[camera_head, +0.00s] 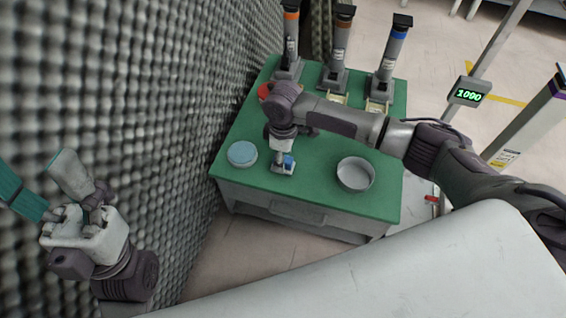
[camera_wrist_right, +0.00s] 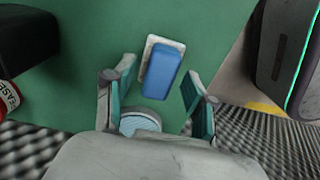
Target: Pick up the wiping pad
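The wiping pad (camera_head: 288,162) is a small blue block on a pale white base, lying on the green table top. In the right wrist view the pad (camera_wrist_right: 163,72) lies between and just beyond the spread fingers. My right gripper (camera_wrist_right: 158,80) is open, pointing down at the pad; no finger clearly touches it. In the head view my right gripper (camera_head: 281,155) hides part of the pad. My left gripper (camera_head: 34,165) is open and empty at the far left, away from the table, in front of the foam wall.
A round dish with a light blue inside (camera_head: 242,153) stands left of the pad. An empty grey bowl (camera_head: 355,174) stands right. Several dispenser columns (camera_head: 388,62) and a red round item (camera_head: 265,91) are at the back. Foam wall (camera_head: 150,90) borders the table's left.

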